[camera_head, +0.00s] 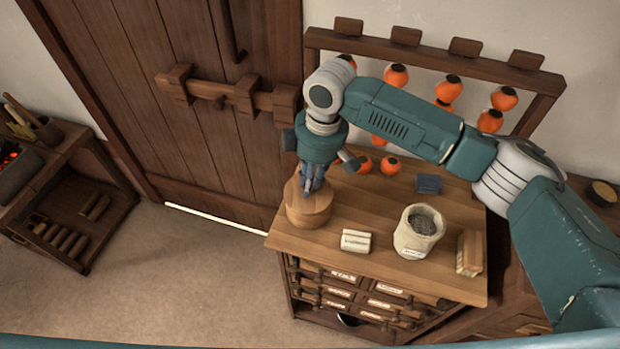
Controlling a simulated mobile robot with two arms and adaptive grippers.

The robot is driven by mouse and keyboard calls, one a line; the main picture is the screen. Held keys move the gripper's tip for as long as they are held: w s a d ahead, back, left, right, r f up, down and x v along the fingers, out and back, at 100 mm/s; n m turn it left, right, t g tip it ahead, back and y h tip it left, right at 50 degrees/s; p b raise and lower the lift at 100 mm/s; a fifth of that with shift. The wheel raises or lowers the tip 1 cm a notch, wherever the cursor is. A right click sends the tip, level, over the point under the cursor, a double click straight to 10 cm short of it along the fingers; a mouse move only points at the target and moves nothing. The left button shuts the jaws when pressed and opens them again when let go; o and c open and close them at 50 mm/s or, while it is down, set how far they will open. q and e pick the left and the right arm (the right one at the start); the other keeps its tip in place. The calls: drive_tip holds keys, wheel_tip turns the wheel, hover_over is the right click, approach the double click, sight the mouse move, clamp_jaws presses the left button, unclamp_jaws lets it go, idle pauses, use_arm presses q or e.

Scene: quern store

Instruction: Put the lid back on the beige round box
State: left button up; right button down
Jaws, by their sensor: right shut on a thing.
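The beige round box (308,217) stands near the left edge of the wooden cabinet top (365,270). Its round wooden lid (294,196) is at the top of the box; I cannot tell whether it is fully seated or slightly above the rim. My right gripper (312,187) points down over the lid, its fingers shut on it near the middle. The fingers hide the grip point and part of the lid. My left gripper is not in view.
A pale open pot (407,238) with dark grains, a cream block (356,241), a blue item (428,184) and a wooden block (470,254) stand to the right. Orange lantern-like things (397,76) hang behind on a wooden rack (430,57). A barred door (170,110) is behind left.

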idle(0.4)
drive_tip(key=c, duration=1.1)
unclamp_jaws()
drive_tip(key=shift+r, duration=0.1)
drive_tip(key=shift+r+p, duration=2.4)
drive_tip(key=shift+p, duration=0.35)
drive_tip(key=shift+r, duration=1)
clamp_jaws()
